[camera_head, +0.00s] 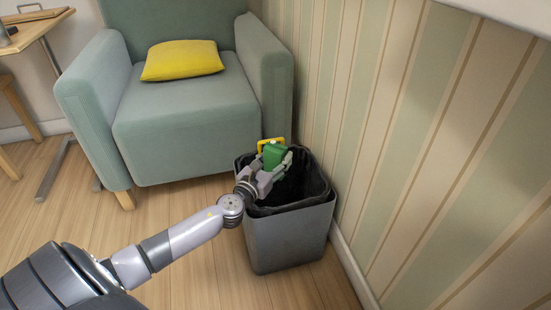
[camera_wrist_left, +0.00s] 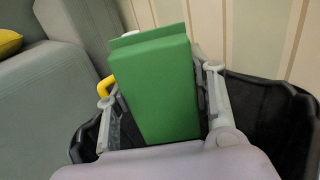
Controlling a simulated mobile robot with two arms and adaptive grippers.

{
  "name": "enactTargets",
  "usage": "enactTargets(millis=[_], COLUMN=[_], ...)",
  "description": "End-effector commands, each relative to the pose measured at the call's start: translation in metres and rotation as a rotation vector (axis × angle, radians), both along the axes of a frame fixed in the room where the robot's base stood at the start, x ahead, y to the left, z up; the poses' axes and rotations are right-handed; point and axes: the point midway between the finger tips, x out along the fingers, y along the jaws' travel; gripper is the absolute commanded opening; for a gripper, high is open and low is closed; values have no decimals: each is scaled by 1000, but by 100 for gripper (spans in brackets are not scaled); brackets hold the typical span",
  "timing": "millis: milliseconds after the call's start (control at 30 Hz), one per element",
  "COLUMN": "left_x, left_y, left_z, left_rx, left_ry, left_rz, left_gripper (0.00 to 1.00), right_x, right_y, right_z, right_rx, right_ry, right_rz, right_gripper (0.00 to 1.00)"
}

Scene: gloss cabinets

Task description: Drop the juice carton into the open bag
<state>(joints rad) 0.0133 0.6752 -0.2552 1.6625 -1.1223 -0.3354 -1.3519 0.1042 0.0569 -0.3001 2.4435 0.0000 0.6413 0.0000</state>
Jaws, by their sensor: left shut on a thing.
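The green juice carton (camera_head: 273,154) is held in my left gripper (camera_head: 274,162), at the mouth of the open black bag (camera_head: 316,187) that lines a grey bin (camera_head: 288,240). In the left wrist view the carton (camera_wrist_left: 155,85) stands between the two fingers of the left gripper (camera_wrist_left: 160,105), with the black bag (camera_wrist_left: 265,110) around and below. A yellow part (camera_head: 266,143) shows just behind the carton; I cannot tell what it belongs to. The bag's inside is mostly hidden. My right gripper is not in view.
A pale green armchair (camera_head: 185,120) with a yellow cushion (camera_head: 182,60) stands left of the bin. A striped wall (camera_head: 400,130) rises close on the bin's right. A wooden table (camera_head: 35,30) is at the far left. The wooden floor in front is clear.

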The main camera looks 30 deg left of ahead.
Motion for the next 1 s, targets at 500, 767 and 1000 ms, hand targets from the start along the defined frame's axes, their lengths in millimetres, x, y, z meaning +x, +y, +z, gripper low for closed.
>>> enactTargets(millis=[500,767,1000], left_x=[0,0,-8], left_y=[0,0,0], left_z=[0,0,-1], left_rx=[0,0,0], left_ry=[0,0,2], left_rz=[0,0,0], left_gripper=[67,72,72], right_x=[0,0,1], right_y=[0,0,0], right_z=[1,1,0], right_rx=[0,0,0], right_ry=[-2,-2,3], right_rz=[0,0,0], right_gripper=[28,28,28])
